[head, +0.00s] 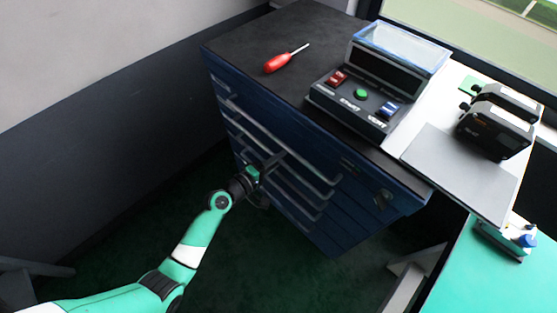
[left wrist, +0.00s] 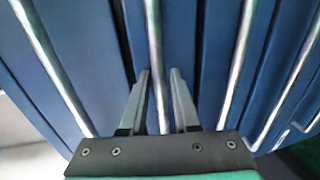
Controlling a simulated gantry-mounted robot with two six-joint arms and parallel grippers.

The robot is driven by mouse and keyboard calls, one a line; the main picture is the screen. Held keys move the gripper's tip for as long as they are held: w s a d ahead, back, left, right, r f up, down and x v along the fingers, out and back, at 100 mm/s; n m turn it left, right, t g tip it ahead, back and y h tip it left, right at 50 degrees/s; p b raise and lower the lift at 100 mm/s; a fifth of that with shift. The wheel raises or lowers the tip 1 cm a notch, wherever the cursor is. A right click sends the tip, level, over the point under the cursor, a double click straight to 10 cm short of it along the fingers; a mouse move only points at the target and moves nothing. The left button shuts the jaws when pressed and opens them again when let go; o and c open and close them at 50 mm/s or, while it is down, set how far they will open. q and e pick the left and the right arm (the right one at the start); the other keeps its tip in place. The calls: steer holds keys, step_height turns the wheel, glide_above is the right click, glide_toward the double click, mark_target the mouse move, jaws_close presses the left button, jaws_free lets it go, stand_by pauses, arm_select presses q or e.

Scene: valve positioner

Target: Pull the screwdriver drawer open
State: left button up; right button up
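The blue drawer cabinet (head: 310,195) has several stacked drawers with long silver bar handles; the drawers look shut. No label shows which one is the screwdriver drawer. My left gripper (head: 273,162) is at the drawer fronts, by a handle in the middle of the stack. In the left wrist view, its two fingers (left wrist: 160,74) stand on either side of one silver handle bar (left wrist: 154,35). A narrow gap seems to remain between the fingers and the bar, so the gripper looks open around it. My right gripper is not in view.
A red screwdriver (head: 277,63) lies on the black cabinet top. A control box with red, green and blue buttons (head: 361,94) stands beside it. A black device (head: 497,127) is on the white side table at right. The dark green floor (head: 235,245) before the cabinet is clear.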

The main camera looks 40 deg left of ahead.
arm_select(q)
jaws_close()
stand_by(1.4)
